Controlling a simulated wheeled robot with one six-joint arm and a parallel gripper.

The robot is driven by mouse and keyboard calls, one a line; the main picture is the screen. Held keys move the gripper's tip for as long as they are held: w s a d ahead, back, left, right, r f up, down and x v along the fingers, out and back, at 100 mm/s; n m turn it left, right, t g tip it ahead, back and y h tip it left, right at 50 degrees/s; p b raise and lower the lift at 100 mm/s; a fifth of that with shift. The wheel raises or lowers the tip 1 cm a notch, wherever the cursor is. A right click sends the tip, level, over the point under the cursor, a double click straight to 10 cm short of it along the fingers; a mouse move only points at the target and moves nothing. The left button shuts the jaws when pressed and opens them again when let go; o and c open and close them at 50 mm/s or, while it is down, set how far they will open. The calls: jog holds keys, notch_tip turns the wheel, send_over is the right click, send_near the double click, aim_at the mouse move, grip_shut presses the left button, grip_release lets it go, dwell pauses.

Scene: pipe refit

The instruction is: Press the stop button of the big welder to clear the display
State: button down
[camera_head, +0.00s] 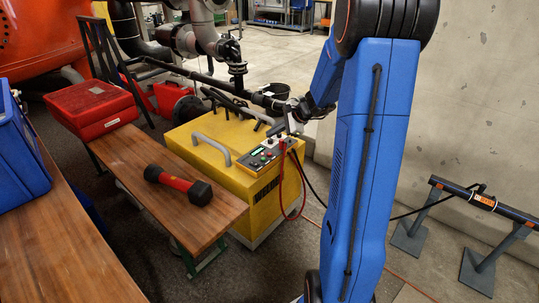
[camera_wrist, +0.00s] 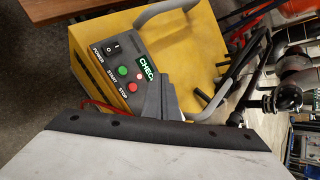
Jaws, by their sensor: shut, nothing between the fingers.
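The big welder is a yellow box (camera_head: 215,165) with grey handles, also seen in the wrist view (camera_wrist: 190,40). Its dark control panel (camera_head: 262,157) faces up at its right front. In the wrist view the panel has a power switch (camera_wrist: 113,48), a green start button (camera_wrist: 122,71) and a red stop button (camera_wrist: 132,87). The lit green display (camera_wrist: 147,69) reads "CHEC"; any further letters are hidden by my gripper. My gripper (camera_wrist: 156,82) is shut and empty, its tips over the panel beside the display, to the right of the stop button. Contact cannot be told.
Red and black cables (camera_head: 303,180) hang from the welder's front. Black pipes (camera_head: 215,82) run behind the welder. A pipe on grey stands (camera_head: 485,201) is at right by the concrete wall.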

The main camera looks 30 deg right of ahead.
jog(key=shift+f, duration=3.4)
jog(key=shift+f, duration=0.1)
jog(key=shift+f, duration=0.3)
jog(key=shift+f, duration=0.45)
jog(key=shift+r, duration=0.15)
dwell(0.4)
jog(key=shift+r, duration=0.75)
jog(key=shift+r, duration=2.5)
jog(key=shift+a, duration=0.1)
